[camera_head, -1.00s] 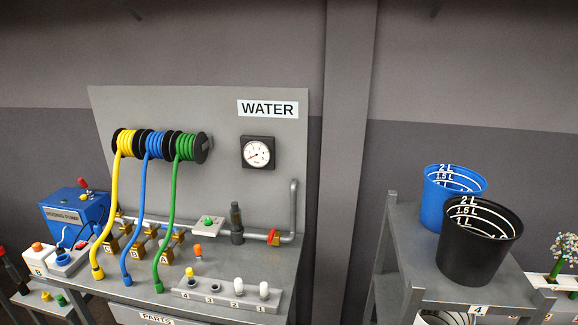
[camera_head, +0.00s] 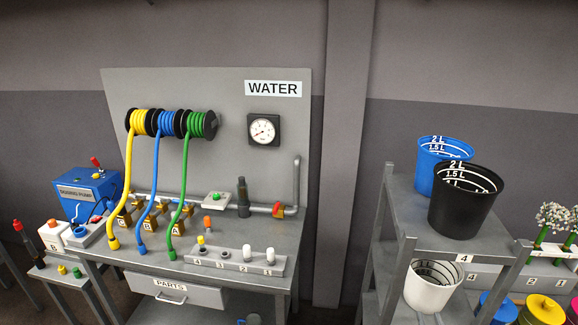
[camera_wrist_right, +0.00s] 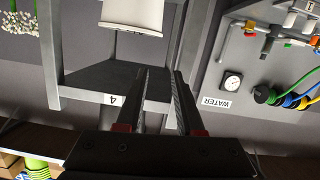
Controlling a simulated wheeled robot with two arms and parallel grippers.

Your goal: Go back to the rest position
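My right gripper (camera_wrist_right: 161,78) shows in the right wrist view, its two dark fingers standing apart with nothing between them. The wrist picture appears turned upside down. Beyond the fingers is the grey shelf (camera_wrist_right: 85,90) with the label 4, and the white bucket (camera_wrist_right: 133,12) is at the top of that view. No gripper shows in the head view. My left gripper is in neither view.
The water bench (camera_head: 205,255) with yellow, blue and green hoses stands at left. A grey rack (camera_head: 398,200) at right bears a blue bucket (camera_head: 437,160), a black bucket (camera_head: 462,210) and the white bucket (camera_head: 432,290) lower down. Flower bunches (camera_head: 553,222) stand at far right.

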